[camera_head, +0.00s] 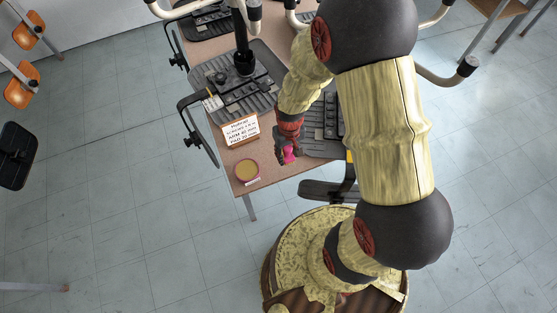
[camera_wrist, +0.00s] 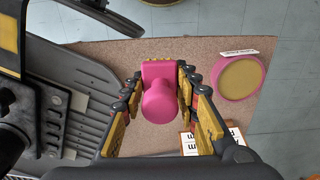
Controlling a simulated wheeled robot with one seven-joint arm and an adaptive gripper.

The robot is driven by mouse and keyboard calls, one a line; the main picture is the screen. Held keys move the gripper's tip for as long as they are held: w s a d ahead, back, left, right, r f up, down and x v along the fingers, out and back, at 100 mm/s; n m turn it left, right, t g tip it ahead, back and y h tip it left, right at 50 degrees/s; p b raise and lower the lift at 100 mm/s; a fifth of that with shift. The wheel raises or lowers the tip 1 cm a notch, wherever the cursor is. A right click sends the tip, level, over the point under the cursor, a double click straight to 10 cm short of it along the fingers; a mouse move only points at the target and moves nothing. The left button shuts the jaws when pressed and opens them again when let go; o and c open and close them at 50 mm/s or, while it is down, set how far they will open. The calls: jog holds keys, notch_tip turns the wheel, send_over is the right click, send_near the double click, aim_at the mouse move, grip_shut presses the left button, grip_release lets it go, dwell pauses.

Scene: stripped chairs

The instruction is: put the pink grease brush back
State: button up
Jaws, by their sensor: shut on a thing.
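The pink grease brush (camera_wrist: 158,98) is between the fingers of my gripper (camera_wrist: 160,72), which is shut on it. The wrist view looks down on its round knob, with a squarish pink part beyond. In the head view the brush (camera_head: 289,155) shows as a pink patch below my gripper (camera_head: 286,148), over the table's front part. A round pink tub (camera_wrist: 240,78) with a tan-yellow inside stands apart from the brush, to its right in the wrist view. The tub (camera_head: 247,171) sits near the table's front left corner in the head view. The brush's lower end is hidden.
A small white sign (camera_head: 240,130) stands on the brown table (camera_head: 223,147) behind the tub. A white label (camera_wrist: 238,52) lies beside the tub. Dark stripped chair parts (camera_head: 240,80) with projecting frames cover much of the table. Bare tabletop lies between brush and tub.

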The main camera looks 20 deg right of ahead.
aim_at(279, 164)
jog(key=f, duration=0.1)
jog(key=w+a+f, duration=0.2)
jog(key=shift+w+f+b, duration=0.15)
jog(key=shift+f+b, duration=0.15)
jog(key=shift+f, duration=0.1)
jog(key=shift+w+a+f+b, duration=0.1)
jog(key=shift+f+b, duration=0.1)
jog(key=shift+f, duration=0.65)
jog(key=shift+w+a+f+b, duration=0.1)
jog(key=shift+f+b, duration=0.1)
jog(key=shift+f, duration=0.65)
jog(key=shift+f, duration=0.2)
jog(key=o, duration=1.1)
jog(key=shift+r, duration=0.1)
